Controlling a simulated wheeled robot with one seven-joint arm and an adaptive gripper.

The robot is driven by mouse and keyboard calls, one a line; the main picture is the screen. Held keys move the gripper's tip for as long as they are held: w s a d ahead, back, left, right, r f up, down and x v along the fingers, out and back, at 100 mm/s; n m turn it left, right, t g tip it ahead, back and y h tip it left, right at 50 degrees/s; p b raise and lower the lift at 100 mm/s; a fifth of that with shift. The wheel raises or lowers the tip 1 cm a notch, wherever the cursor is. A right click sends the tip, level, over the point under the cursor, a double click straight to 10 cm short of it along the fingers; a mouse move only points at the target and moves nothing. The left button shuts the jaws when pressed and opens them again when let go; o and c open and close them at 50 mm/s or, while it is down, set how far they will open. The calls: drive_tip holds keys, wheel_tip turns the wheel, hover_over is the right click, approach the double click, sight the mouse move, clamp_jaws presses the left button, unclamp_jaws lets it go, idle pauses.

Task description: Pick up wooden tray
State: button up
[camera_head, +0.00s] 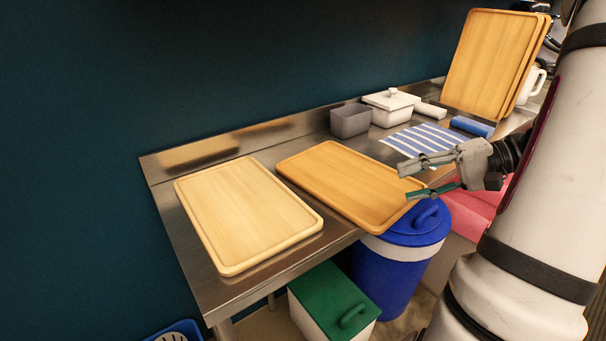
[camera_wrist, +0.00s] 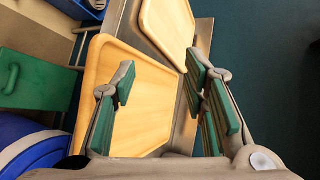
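A flat wooden tray (camera_head: 345,180) lies in the middle of the metal table, its near right corner at the table's front edge. In the wrist view this tray (camera_wrist: 140,120) fills the space beyond and between the fingers. A paler wooden tray (camera_head: 245,215) lies flat to its left and shows at the top of the wrist view (camera_wrist: 170,25). My gripper (camera_head: 407,183) is open and empty, at the right end of the middle tray. Its fingertips overlap that end in the picture; I cannot tell whether they touch it.
More wooden trays (camera_head: 490,65) stand upright at the back right. A grey container (camera_head: 350,121), a white lidded box (camera_head: 391,108), a striped cloth (camera_head: 420,138) and a blue roll (camera_head: 472,126) are behind the tray. Blue (camera_head: 385,275) and green-lidded (camera_head: 330,300) bins stand below the table's front edge.

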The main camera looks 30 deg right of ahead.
drive_tip(key=s+d+f+m+t+h+b, duration=0.2)
drive_tip(key=s+d+f+t+b, duration=0.15)
drive_tip(key=s+d+f, duration=0.35)
drive_tip(key=s+d+f+m+t+h+b, duration=0.2)
drive_tip(key=d+f+m+t+b, duration=0.1)
drive_tip(key=d+f+t, duration=0.4)
drive_tip(key=w+a+r+g, duration=0.1)
drive_tip(key=w+a, duration=0.1)
drive_tip(key=w, duration=1)
drive_tip(key=shift+w+a+r+g+b, duration=0.3)
drive_tip(key=shift+a+r+g+b, duration=0.05)
drive_tip(key=shift+r+b, duration=0.05)
clamp_jaws()
